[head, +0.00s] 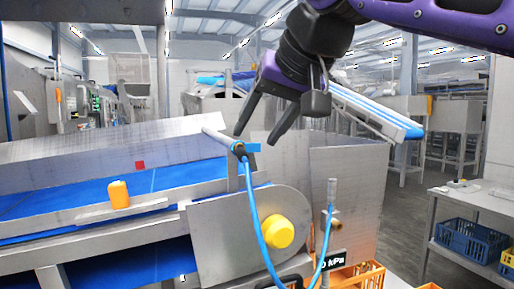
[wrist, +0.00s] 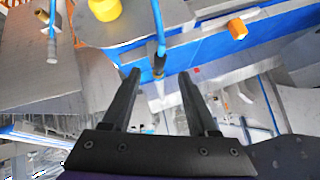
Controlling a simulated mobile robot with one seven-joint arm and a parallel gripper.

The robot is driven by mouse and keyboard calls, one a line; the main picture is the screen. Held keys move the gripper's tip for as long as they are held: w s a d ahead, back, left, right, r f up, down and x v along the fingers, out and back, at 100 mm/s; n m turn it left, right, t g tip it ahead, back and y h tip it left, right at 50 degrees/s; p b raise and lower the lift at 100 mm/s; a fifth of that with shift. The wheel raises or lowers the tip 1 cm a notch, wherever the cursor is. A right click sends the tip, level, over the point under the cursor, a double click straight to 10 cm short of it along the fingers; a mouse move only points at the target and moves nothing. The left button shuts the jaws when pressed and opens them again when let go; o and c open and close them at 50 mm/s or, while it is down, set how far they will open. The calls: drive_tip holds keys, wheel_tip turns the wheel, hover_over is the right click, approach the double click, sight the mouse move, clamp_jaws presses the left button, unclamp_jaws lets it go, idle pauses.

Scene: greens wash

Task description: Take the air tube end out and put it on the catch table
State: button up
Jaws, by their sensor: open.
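In the wrist view the tube (wrist: 159,25) runs down to the same fitting (wrist: 159,62), between my fingertips and apart from both. My gripper (head: 254,138) is open and empty, pointing down close to the fitting; it also shows in the wrist view (wrist: 159,74). I cannot tell for sure which surface is the catch table; a grey table (head: 470,199) stands at the right.
The blue conveyor (head: 80,199) has an orange block (head: 119,194) on its near rail. A yellow knob (head: 278,232) sticks out of the side plate. Blue crates (head: 468,240) sit under the right table.

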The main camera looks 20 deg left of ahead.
sight(246, 157)
drive_tip(key=shift+x, duration=2.8)
clamp_jaws()
drive_tip(key=shift+s+d, duration=0.2)
drive_tip(key=shift+s+d+f+b, duration=0.1)
drive_tip(key=shift+s+d+b, duration=0.25)
drive_tip(key=shift+b, duration=0.4)
drive_tip(key=shift+s+d+b, duration=0.95)
drive_tip(key=shift+s+b, duration=0.3)
drive_tip(key=shift+b, duration=0.15)
